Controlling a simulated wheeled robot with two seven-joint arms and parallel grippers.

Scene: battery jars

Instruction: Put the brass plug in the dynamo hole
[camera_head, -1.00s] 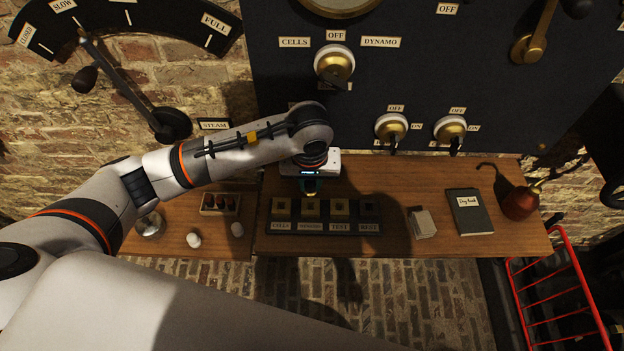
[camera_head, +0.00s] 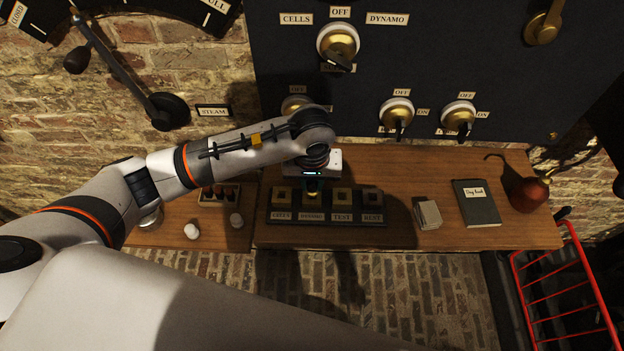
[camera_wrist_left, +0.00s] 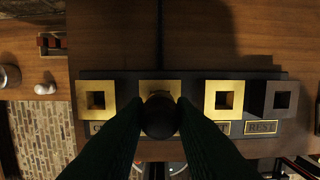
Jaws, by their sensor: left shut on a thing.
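A bar on the bench carries several square-holed blocks, and the one labelled DYNAMO (camera_head: 311,217) is second from the left. My left gripper (camera_head: 313,190) is directly over that block. In the left wrist view, the left gripper (camera_wrist_left: 160,122) is shut on a round dark knob, the top of the plug (camera_wrist_left: 160,115). The knob hides the hole of the brass dynamo block (camera_wrist_left: 160,86); only the block's upper part shows. The plug's lower end is hidden, so I cannot tell whether it is in the hole or above it. My right gripper is not in view.
The brass cells block (camera_wrist_left: 96,84), brass test block (camera_wrist_left: 239,84) and dark rest block (camera_wrist_left: 297,97) have open holes. A small pad (camera_head: 428,214), a day book (camera_head: 477,208) and a red can (camera_head: 529,194) lie to the right. A switch panel (camera_head: 400,60) rises behind.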

